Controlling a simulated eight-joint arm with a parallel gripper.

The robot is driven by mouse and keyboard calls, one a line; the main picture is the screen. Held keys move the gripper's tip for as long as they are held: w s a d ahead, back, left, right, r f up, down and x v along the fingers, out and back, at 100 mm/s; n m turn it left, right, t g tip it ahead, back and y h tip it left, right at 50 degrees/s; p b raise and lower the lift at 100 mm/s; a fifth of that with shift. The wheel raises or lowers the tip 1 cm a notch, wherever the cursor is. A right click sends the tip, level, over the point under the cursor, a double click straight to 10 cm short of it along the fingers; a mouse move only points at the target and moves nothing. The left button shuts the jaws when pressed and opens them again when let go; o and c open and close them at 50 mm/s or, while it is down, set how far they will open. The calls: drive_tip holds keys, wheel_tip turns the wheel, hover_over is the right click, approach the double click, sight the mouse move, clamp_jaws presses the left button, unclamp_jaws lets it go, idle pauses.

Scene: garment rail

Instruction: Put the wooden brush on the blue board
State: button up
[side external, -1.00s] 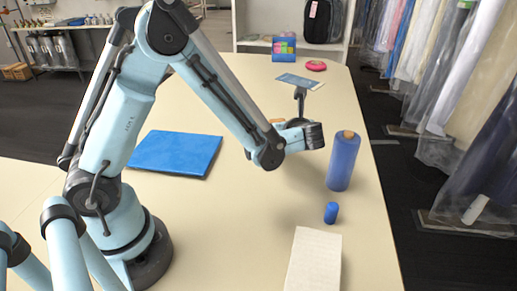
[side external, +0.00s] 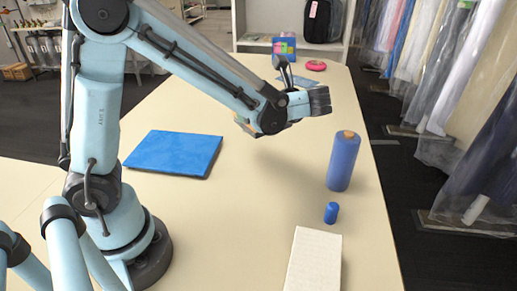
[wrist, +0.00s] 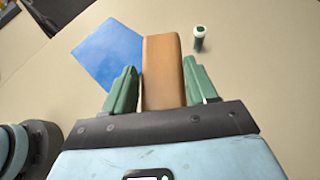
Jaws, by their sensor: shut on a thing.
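The wooden brush (wrist: 163,68) is an orange-brown block between the two green fingers of my gripper (wrist: 160,88) in the wrist view. The fingers are shut on its sides. The blue board (side external: 175,153) lies flat on the table, left of the held brush. It also shows in the wrist view (wrist: 108,55), partly behind the brush, with the brush apart from it.
A blue roll (side external: 343,162) stands upright at the right, with a small blue cylinder (side external: 331,213) and pale box (side external: 313,262) nearer. A green-topped bottle (wrist: 199,37) shows in the wrist view. A pink ring (side external: 316,65) and colourful box (side external: 284,46) sit at the back.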

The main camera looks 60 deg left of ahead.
drive_tip(key=s+a+r+n+g+h, duration=0.1)
drive_tip(key=s+a+n+g, duration=0.35)
drive_tip(key=s+a, duration=0.2)
hover_over(197, 141)
drive_tip(key=shift+g, duration=0.25)
wheel_tip(197, 141, down, 7)
drive_tip(key=shift+r, duration=0.1)
drive_tip(key=shift+f, duration=1.95)
drive_tip(key=shift+f, duration=0.15)
drive_tip(key=o, duration=1.1)
